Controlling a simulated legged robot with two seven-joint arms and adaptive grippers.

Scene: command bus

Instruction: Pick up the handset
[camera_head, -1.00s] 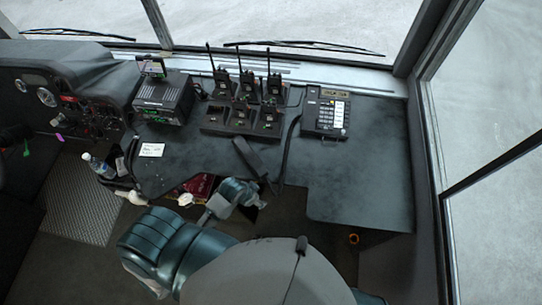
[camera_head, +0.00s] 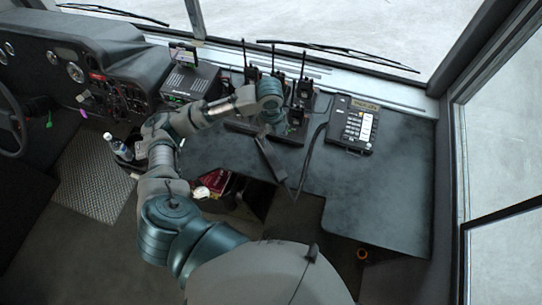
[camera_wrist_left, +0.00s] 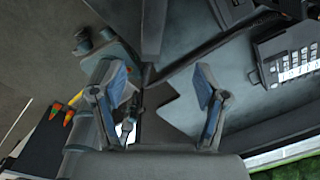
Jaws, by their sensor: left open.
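The desk phone (camera_head: 350,124) stands on the dark desk near the windshield, with a keypad and white labels. The phone also shows at the right of the left wrist view (camera_wrist_left: 290,58). My left gripper (camera_wrist_left: 160,82) is open and empty, its two blue-padded fingers spread apart. In the head view my left wrist is left of the phone, over the radio rack; its fingers are mostly hidden there. My right gripper is out of view.
Several handheld radios (camera_head: 303,88) with antennas stand left of the phone. A dark cord (camera_head: 311,155) runs down the desk beside a dark slanted piece (camera_head: 270,160). The right desk (camera_head: 385,190) is clear.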

